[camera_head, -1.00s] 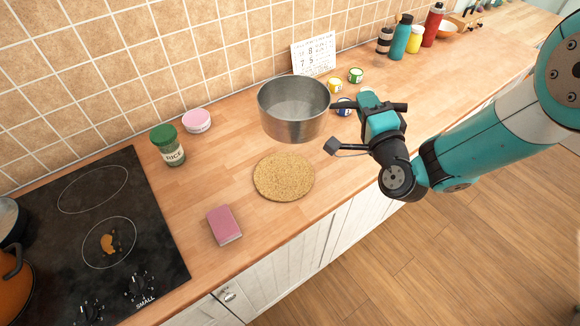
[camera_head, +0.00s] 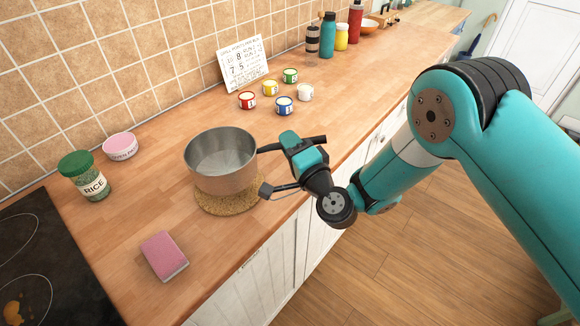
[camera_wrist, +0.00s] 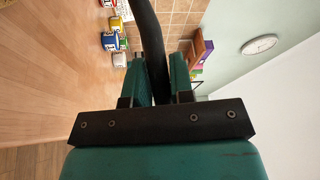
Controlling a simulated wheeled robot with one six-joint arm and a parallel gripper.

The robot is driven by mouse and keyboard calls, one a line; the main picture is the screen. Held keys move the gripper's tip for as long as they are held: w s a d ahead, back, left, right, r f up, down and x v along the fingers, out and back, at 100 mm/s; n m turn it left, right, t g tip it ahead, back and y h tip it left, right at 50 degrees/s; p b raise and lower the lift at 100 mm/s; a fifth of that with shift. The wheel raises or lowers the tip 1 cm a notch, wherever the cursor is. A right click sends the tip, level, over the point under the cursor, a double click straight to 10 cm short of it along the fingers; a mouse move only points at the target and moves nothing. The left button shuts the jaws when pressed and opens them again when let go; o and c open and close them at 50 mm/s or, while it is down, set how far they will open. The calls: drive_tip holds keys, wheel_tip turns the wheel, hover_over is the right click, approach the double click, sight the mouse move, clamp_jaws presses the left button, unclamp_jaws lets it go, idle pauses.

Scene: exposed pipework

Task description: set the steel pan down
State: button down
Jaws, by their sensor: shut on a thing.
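The steel pan (camera_head: 220,165) is upright over the round cork mat (camera_head: 232,203) on the wooden counter. It covers the back part of the mat, and I cannot tell whether its base touches the mat. My gripper (camera_head: 299,147) is shut on the pan's black handle, to the right of the pan. In the wrist view the dark handle (camera_wrist: 152,45) runs between the two teal fingers of my gripper (camera_wrist: 157,80). The pan's body is out of sight in that view.
A pink sponge (camera_head: 164,256) lies in front of the mat. A rice jar (camera_head: 86,178) and a pink bowl (camera_head: 120,146) stand to the left. Several small painted pots (camera_head: 285,105) and a calendar (camera_head: 242,64) stand behind. The black hob (camera_head: 40,270) is at lower left.

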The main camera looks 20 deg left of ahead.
drive_tip(key=shift+f+b, duration=0.4)
drive_tip(key=shift+f, duration=1.75)
drive_tip(key=shift+f, duration=0.1)
drive_tip(key=c, duration=1)
unclamp_jaws()
